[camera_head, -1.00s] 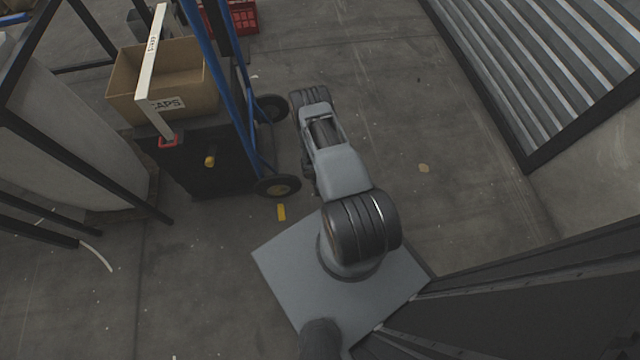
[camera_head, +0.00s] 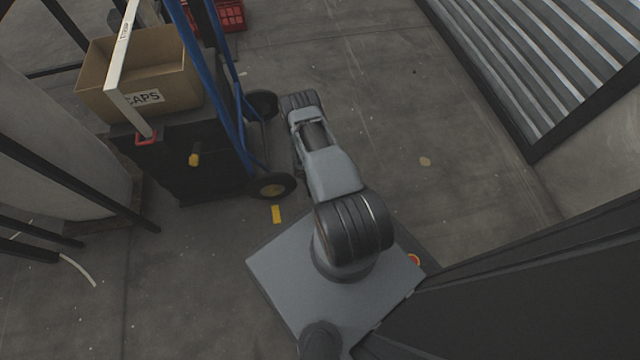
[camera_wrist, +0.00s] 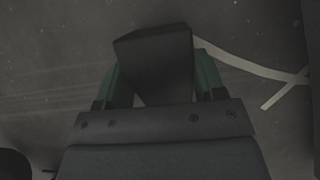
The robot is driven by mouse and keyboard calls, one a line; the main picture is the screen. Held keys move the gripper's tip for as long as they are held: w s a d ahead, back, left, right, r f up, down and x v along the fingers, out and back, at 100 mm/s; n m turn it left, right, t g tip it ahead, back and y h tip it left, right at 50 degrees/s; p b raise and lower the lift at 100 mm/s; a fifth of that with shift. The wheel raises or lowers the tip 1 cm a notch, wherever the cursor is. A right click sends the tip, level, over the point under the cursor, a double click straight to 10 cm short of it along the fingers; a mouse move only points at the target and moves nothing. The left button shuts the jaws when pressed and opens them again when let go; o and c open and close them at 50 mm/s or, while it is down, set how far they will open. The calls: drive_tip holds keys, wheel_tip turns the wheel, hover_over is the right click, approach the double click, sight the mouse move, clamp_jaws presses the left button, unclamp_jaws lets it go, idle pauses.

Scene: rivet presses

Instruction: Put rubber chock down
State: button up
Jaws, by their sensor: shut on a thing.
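The rubber chock (camera_wrist: 155,62) is a dark, nearly black block with a slanted face. In the wrist view it sits between the two green fingers of my gripper (camera_wrist: 158,78), which is shut on it. Grey floor shows behind the chock, but its height above the floor cannot be told. In the head view my arm stretches away from my base toward the hand truck's wheels. The gripper and the chock are hidden there.
A blue hand truck (camera_head: 231,125) with black wheels stands left of my arm, beside a dark cabinet bearing a cardboard CAPS box (camera_head: 142,98). A yellow floor mark (camera_head: 276,214) lies near my base. A ribbed shutter (camera_head: 540,65) is at right. Floor between is clear.

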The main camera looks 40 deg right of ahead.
drive_tip(key=shift+f, duration=0.2)
drive_tip(key=o, duration=1.1)
drive_tip(key=shift+r, duration=0.1)
drive_tip(key=w+a+r+m+t+p, duration=0.1)
drive_tip(key=w+a+r+m+p, duration=0.15)
drive_tip(key=r, duration=1.05)
drive_tip(key=w+a+r+m+p, duration=0.1)
drive_tip(key=w+a+r+m, duration=0.15)
drive_tip(key=r, duration=1.15)
drive_tip(key=w+a+r+m+t+p, duration=0.1)
drive_tip(key=w+a+r+m+p, duration=0.15)
drive_tip(key=r, duration=1.05)
drive_tip(key=s+a+r+m+t+y, duration=0.1)
drive_tip(key=s+a+r, duration=0.2)
drive_tip(key=r, duration=0.3)
drive_tip(key=s+a+r+m+y, duration=0.1)
drive_tip(key=s+a+r+m, duration=0.1)
drive_tip(key=s+a+r, duration=0.2)
drive_tip(key=s+a+r+m+t+y+b, duration=0.1)
drive_tip(key=s+a+r+m+y, duration=0.1)
drive_tip(key=s+r, duration=0.5)
wheel_tip(320, 180, up, 4)
drive_tip(key=shift+a+f+t, duration=0.25)
drive_tip(key=shift+a+t, duration=0.05)
drive_tip(key=shift+a, duration=0.45)
